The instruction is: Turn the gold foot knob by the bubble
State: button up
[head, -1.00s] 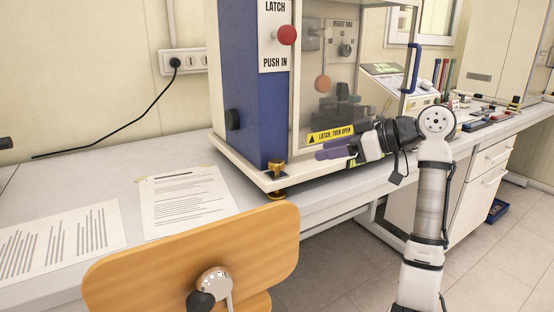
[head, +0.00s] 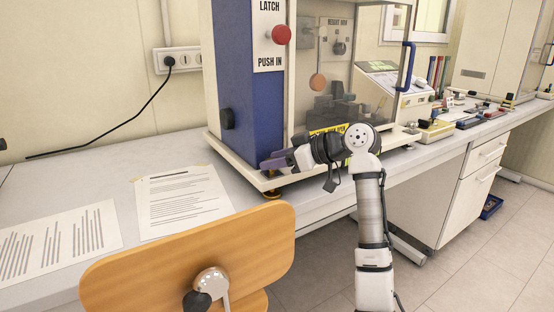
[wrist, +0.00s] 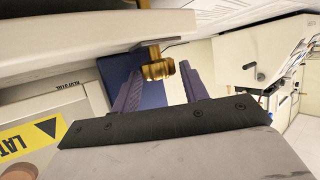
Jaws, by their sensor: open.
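The fingers are apart, and I see no clear contact with the knob. In the head view my gripper (head: 272,163) is at the front corner of the tester's base plate (head: 236,166), hiding the upper part of the foot. The lower gold part of the foot (head: 272,195) shows under the base plate. I cannot make out the bubble in either view.
The blue-and-cream tester (head: 245,100) with its clear door stands behind my gripper. A wooden chair back (head: 190,262) stands close in front of the bench. Printed sheets (head: 182,200) lie on the bench to the left. Floor is open on the right.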

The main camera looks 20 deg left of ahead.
jog(key=shift+c, duration=0.3)
jog(key=c, duration=0.6)
jog(key=shift+c, duration=0.2)
jog(key=shift+m+t, duration=0.4)
jog(key=m+t, duration=0.1)
jog(key=m+t+h, duration=0.1)
jog(key=m+t, duration=0.1)
jog(key=t, duration=0.1)
jog(key=shift+s+m, duration=0.3)
jog(key=m+t+h, duration=0.1)
jog(key=m+t, duration=0.1)
jog(key=m+t+h+p, duration=0.1)
jog(key=h, duration=0.1)
jog(key=shift+s+a+m+t, duration=0.15)
jog(key=shift+a+m+t, duration=0.05)
jog(key=shift+m+t, duration=0.2)
jog(key=shift+m+t+h+p, duration=0.3)
jog(key=shift+m+t+h, duration=0.2)
jog(key=shift+m+h, duration=0.2)
jog(key=shift+f, duration=0.1)
